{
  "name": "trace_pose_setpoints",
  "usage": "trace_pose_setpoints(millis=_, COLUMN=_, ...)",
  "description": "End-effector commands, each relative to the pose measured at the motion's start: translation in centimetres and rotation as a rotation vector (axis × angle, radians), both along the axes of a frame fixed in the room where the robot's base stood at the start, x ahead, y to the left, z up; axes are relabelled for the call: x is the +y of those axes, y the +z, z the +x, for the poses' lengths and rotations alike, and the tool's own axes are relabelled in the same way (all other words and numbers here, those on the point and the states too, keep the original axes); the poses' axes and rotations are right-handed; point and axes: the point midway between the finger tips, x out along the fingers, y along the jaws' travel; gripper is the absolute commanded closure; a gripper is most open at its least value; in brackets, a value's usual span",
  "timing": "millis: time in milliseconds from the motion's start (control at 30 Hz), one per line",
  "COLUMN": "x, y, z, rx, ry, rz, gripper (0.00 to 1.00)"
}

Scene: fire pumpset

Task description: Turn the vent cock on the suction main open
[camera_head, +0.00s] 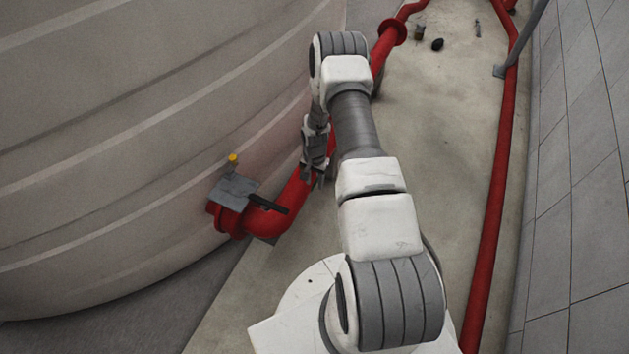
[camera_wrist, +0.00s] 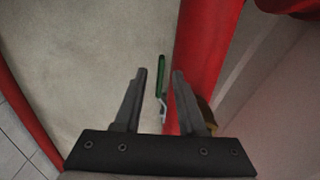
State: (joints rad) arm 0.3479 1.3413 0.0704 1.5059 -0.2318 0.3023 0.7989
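In the wrist view my gripper (camera_wrist: 160,74) is open, with its two dark fingers apart. A green lever (camera_wrist: 161,68), which looks like the vent cock's handle, shows between the fingers, beside the red suction main (camera_wrist: 208,55). A silver part of the lever runs down towards the palm. A brass-coloured piece (camera_wrist: 208,107) shows partly behind the right finger. I cannot tell whether either finger touches the lever. In the head view my gripper (camera_head: 317,178) hangs by the red suction main (camera_head: 292,197); the cock is not discernible there.
A large pale tank (camera_head: 130,130) fills the left. A red flanged outlet (camera_head: 228,221) carries a grey plate (camera_head: 235,190), a yellow cap (camera_head: 233,159) and a black handle (camera_head: 268,204). Another red pipe (camera_head: 490,210) runs along the right wall (camera_head: 580,190). Concrete floor (camera_head: 440,130) between is mostly clear.

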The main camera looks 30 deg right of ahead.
Motion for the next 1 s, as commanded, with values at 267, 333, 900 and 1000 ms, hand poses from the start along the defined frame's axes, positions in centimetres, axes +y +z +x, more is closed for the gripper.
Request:
trace_pose_setpoints(millis=267, x=0.01, y=0.04, z=0.01, rx=0.000, ry=0.000, rz=0.000, gripper=0.87)
trace_pose_setpoints(millis=333, x=0.01, y=0.05, z=0.01, rx=0.000, ry=0.000, rz=0.000, gripper=1.00)
trace_pose_setpoints(millis=900, x=0.01, y=0.06, z=-0.01, rx=0.000, ry=0.000, rz=0.000, gripper=1.00)
trace_pose_setpoints(millis=1000, x=0.01, y=0.06, z=-0.01, rx=0.000, ry=0.000, rz=0.000, gripper=1.00)
